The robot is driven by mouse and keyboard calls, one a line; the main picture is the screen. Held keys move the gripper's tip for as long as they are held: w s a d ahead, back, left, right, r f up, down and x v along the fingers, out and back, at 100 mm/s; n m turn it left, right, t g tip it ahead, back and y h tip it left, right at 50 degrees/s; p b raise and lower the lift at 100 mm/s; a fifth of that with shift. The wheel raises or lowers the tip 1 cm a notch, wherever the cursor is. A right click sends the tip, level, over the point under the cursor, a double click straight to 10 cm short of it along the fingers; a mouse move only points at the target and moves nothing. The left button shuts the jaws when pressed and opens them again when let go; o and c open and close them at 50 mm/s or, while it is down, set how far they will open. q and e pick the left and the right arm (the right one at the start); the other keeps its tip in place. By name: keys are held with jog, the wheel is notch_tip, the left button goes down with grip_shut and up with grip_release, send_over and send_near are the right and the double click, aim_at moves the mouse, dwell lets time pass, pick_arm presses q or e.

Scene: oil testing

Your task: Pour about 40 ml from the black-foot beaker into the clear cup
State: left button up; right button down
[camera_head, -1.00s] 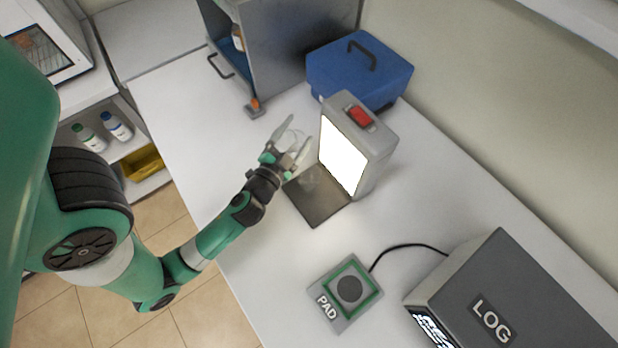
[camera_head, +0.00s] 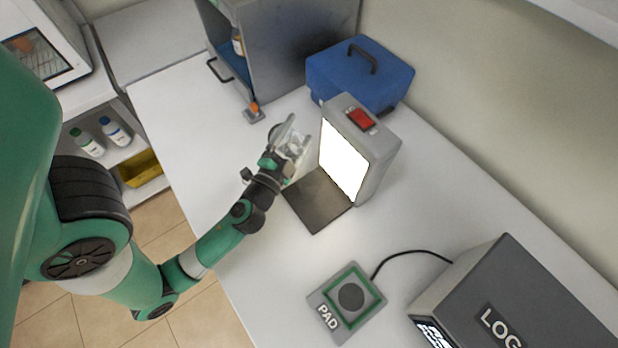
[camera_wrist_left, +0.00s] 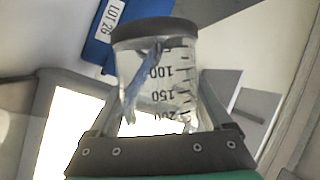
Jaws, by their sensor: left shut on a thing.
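My left gripper (camera_head: 297,136) is shut on the clear black-foot beaker (camera_head: 292,148), held near the lit panel. In the left wrist view the beaker (camera_wrist_left: 157,85) sits between the fingers, its black foot at the top and its printed scale upside down. In the head view its dark foot shows at the far left side of the fingers, so the beaker looks tilted. The liquid level is not clear. I cannot make out the clear cup; the gripper and beaker may hide it. My right gripper is not in view.
The light box (camera_head: 366,150) with its dark base plate (camera_head: 318,205) stands just right of the gripper. A blue case (camera_head: 360,78) and grey cabinet (camera_head: 285,45) are behind. The pad (camera_head: 345,302) and LOG box (camera_head: 520,300) are at front right. Table left of the plate is clear.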

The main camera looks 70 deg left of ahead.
pick_arm(q)
jog(key=shift+d+r+m+t+y+b, duration=0.2)
jog(key=shift+r+m+t+y+b, duration=0.15)
jog(key=shift+m, duration=0.45)
